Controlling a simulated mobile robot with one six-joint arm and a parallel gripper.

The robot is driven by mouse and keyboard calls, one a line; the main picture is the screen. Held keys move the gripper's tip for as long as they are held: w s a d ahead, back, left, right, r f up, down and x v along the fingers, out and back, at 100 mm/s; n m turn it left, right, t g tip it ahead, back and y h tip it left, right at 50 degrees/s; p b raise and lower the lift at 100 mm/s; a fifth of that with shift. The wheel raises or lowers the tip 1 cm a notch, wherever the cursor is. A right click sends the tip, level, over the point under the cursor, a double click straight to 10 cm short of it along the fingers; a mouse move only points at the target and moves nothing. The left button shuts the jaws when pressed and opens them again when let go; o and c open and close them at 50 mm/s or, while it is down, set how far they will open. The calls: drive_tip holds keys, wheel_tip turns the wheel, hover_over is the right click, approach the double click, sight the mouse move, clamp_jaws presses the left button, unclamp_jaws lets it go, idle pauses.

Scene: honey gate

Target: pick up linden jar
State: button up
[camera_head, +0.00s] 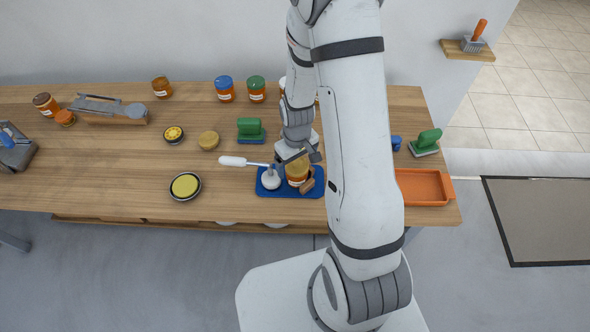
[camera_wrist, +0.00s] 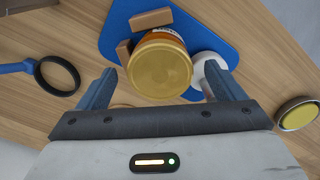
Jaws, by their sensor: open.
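A honey jar with a gold lid (camera_head: 297,172) stands upright on a small blue board (camera_head: 262,190) at the front of the table; I cannot read its label. In the wrist view its round lid (camera_wrist: 160,68) faces the camera. My gripper (camera_head: 298,156) is over the jar from behind. In the wrist view my gripper (camera_wrist: 163,84) is open, with one finger on each side of the lid and gaps showing between. Whether the fingertips reach down beside the jar I cannot tell.
Wooden blocks (camera_wrist: 151,19) stand beside the jar on the board. A white-handled tool (camera_head: 246,162) rests next to it. An orange tray (camera_head: 423,187) lies to the right. Jars with blue (camera_head: 224,88) and green lids (camera_head: 256,88) stand at the back. A yellow-topped round tin (camera_head: 185,186) is left.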

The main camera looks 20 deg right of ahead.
drive_tip(key=shift+f, duration=1.05)
drive_tip(key=shift+c, duration=0.2)
drive_tip(key=c, duration=1.3)
drive_tip(key=shift+w+r, duration=0.1)
drive_tip(key=shift+r, duration=0.1)
